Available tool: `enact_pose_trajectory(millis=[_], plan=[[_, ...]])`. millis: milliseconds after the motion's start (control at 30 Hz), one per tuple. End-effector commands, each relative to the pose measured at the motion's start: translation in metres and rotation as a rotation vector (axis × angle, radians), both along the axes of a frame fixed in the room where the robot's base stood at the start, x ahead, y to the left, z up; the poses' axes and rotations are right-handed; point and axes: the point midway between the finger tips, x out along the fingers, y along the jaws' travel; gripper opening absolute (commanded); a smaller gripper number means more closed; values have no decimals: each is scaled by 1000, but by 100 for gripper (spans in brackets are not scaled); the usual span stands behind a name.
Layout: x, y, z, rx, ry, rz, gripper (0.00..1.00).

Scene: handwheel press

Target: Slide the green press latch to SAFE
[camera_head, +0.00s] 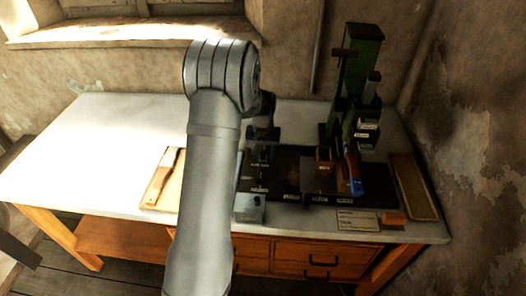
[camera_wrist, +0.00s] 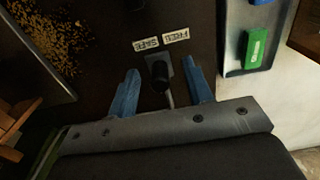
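The green press (camera_head: 360,75) stands at the back right of the bench in the head view. In the wrist view, a dark latch knob (camera_wrist: 160,74) stands on a small grey plate on the dark base. Labels reading SAFE (camera_wrist: 147,44) and FREE (camera_wrist: 176,36) lie just beyond it, upside down. The knob looks black and sits near the boundary between the labels. My gripper (camera_wrist: 163,82) is open, its two blue fingers on either side of the knob, with visible gaps. In the head view, my arm hides much of this area.
A grey metal box (camera_wrist: 233,62) with a green piece (camera_wrist: 256,48) lies right of my fingers in the wrist view. In the head view, a blue-handled part (camera_head: 355,175), an orange block (camera_head: 392,218) and a wooden tray (camera_head: 415,187) are at right.

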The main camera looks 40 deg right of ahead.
Motion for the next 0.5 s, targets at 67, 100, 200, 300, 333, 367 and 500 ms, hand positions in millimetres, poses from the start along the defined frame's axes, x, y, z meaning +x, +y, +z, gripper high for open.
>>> enact_pose_trajectory(millis=[67, 100, 200, 300, 333, 367, 500], plan=[[0, 0, 0, 0, 0, 0, 30], [0, 0, 0, 0, 0, 0, 22], [0, 0, 0, 0, 0, 0, 4], [0, 0, 0, 0, 0, 0, 4], [0, 0, 0, 0, 0, 0, 4], [0, 0, 0, 0, 0, 0, 4], [-2, -3, 1, 0, 0, 0, 4]])
